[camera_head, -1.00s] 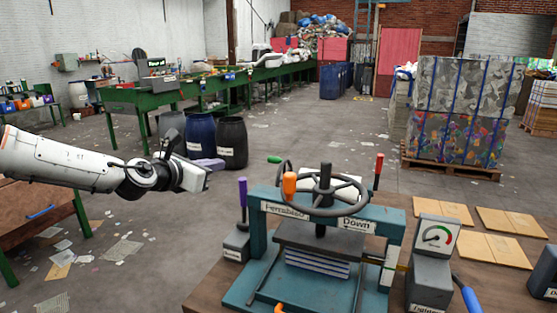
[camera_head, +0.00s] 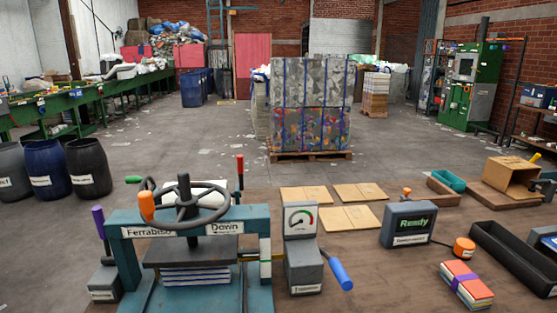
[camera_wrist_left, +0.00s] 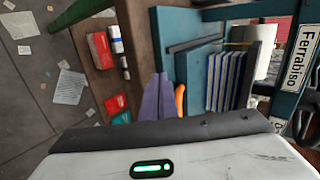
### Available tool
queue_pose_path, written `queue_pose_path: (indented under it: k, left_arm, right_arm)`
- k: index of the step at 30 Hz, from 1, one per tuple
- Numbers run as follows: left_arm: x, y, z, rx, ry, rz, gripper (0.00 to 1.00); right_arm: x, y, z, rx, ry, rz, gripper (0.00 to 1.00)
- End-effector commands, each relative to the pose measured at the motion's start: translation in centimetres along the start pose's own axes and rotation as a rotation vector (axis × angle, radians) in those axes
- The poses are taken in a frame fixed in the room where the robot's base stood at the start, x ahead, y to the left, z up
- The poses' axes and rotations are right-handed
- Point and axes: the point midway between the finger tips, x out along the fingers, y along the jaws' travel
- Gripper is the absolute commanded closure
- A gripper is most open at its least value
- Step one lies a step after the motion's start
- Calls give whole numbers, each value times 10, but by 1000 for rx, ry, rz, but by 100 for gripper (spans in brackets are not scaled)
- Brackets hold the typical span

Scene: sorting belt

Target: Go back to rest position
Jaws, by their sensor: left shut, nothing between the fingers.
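My left gripper (camera_wrist_left: 158,98), with purple fingers, shows in the left wrist view. It is shut and holds nothing. The teal press (camera_wrist_left: 205,22) with a layered striped stack (camera_wrist_left: 230,82) is to its right in that view, and I cannot tell the gap between them. In the head view the press (camera_head: 125,225) stands at the front left of the table with its handwheel on top, and neither of my arms shows there. My right gripper is in neither view.
A gauge box (camera_head: 302,262) stands beside the press on the table (camera_head: 375,285). Further right are a "Ready" box (camera_head: 408,224), a bundle of cards (camera_head: 466,284) and a black tray (camera_head: 512,258). Dark barrels (camera_head: 88,168) stand on the floor at left.

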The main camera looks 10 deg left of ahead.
Motion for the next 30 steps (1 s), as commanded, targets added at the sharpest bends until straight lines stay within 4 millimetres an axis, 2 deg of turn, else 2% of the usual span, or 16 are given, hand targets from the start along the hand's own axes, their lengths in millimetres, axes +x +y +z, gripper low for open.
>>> queue_pose_path:
  k: [1, 3, 6, 12, 19, 30]
  left_arm:
    - [-10, 24, -12, -135, -2, 63, 100]
    - [-24, 52, -22, -308, -22, 149, 100]
    - [-45, 84, -36, -522, -59, 258, 100]
    - [-82, 128, -55, -825, -137, 427, 100]
    - [-120, 162, -74, -1091, -231, 584, 100]
    - [-57, 196, -107, -1137, -30, 515, 100]
  right_arm:
    - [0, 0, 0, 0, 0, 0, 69]
    - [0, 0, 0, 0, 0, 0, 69]
    - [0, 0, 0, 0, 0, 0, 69]
    - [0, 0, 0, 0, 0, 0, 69]
    - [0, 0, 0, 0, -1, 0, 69]
    - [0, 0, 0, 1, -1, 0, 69]
